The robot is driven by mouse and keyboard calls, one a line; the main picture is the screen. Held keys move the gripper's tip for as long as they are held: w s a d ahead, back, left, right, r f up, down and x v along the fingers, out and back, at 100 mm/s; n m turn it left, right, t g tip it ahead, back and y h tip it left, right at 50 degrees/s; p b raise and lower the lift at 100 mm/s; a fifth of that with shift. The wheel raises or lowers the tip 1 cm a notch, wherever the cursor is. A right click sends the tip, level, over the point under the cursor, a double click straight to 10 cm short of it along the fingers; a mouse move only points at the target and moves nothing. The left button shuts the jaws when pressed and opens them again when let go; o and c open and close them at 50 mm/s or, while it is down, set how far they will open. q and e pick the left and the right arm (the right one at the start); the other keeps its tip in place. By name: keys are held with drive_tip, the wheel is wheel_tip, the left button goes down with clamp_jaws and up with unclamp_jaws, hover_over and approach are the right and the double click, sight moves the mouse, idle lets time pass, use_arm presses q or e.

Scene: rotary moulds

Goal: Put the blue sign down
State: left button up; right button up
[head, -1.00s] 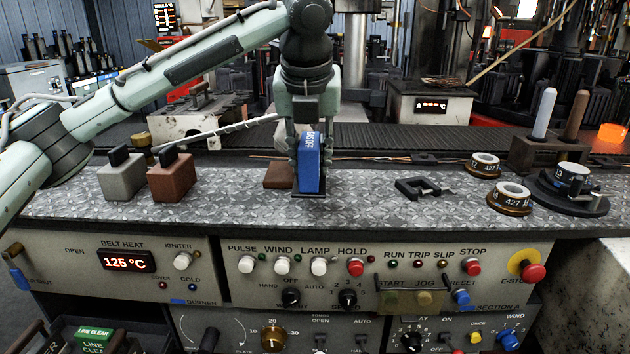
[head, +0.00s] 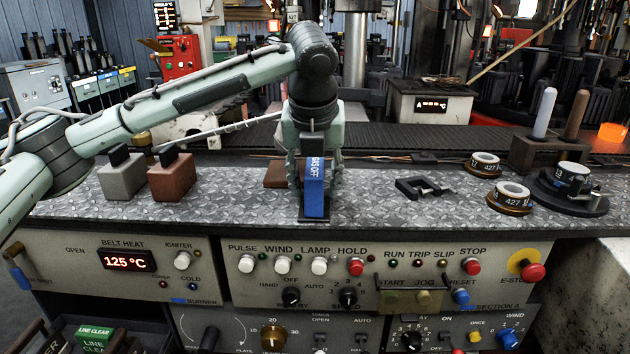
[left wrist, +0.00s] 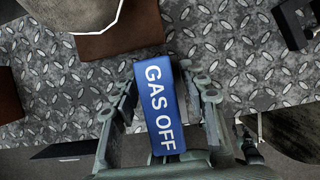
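The blue sign (head: 314,190), lettered GAS OFF, stands upright on the patterned metal bench top near its front edge, with a dark base under it. My left gripper (head: 315,172) points down over it, with one finger on each side. The fingers are spread wider than the sign, and gaps show beside it. In the left wrist view the sign (left wrist: 160,105) lies between the open fingers (left wrist: 162,92), with its white lettering readable. My right gripper is in neither view.
A brown block (head: 276,174) lies just behind and left of the sign. Grey (head: 121,178) and red-brown (head: 171,178) blocks stand further left. A black clamp-like piece (head: 422,188) and ring-shaped parts (head: 513,195) lie to the right. The control panel (head: 380,265) drops below the front edge.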

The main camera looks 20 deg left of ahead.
use_arm(q)
drive_tip(key=v, duration=1.2)
drive_tip(key=shift+r, duration=0.1)
